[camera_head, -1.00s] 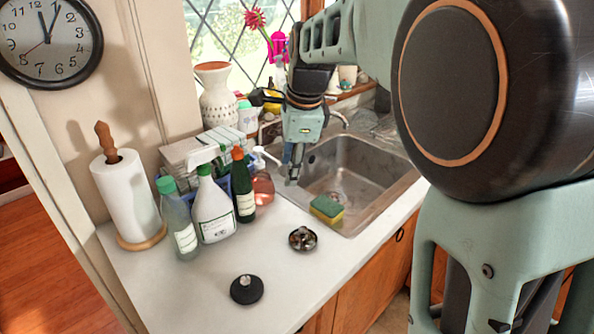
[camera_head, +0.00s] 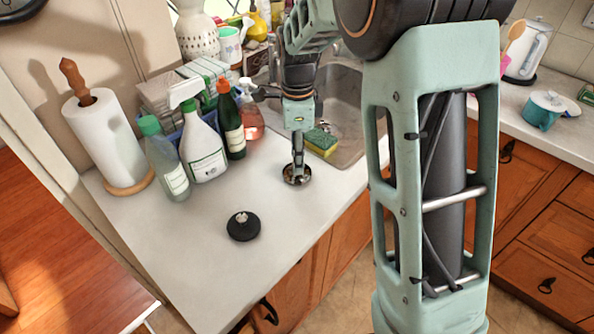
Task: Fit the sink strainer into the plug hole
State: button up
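The metal sink strainer (camera_head: 304,177) lies on the white counter in front of the sink. My gripper (camera_head: 297,168) points down right over it, with its fingertips at the middle of the strainer. The fingers look close together and hide the strainer's centre, so I cannot tell whether they grip it. The sink (camera_head: 346,108) is behind, partly hidden by my arm. Part of the plug hole (camera_head: 327,126) seems to show just beyond the sponge.
A black plug (camera_head: 243,227) lies on the counter at front left. A green and yellow sponge (camera_head: 321,142) sits at the sink's front edge. Spray and other bottles (camera_head: 204,148) and a paper towel roll (camera_head: 105,140) stand at left.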

jog(key=shift+w+f, duration=0.1)
jog(key=shift+f, duration=1.3)
grip_shut()
jog(key=shift+r, duration=0.1)
